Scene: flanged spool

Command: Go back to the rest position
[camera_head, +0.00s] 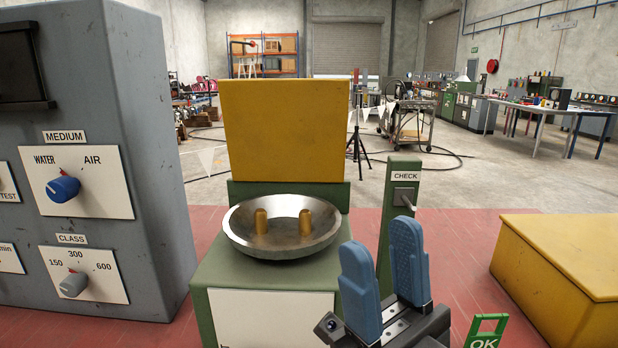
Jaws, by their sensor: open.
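My gripper (385,268) is at the lower right of centre in the head view, its two blue fingers pointing up. The fingers are apart with nothing between them. It stands in front of and to the right of a metal dish (250,252) and does not appear to hold anything. The dish sits on a green stand (215,275) and has two brass-coloured pegs (283,222) in it. I see no flanged spool that I can make out.
A grey cabinet (150,180) with knobs is close on the left. A yellow panel (284,130) rises behind the dish. A green CHECK post (402,220) with a lever stands behind my gripper. A yellow box (570,260) and a green OK tag (486,332) are at right.

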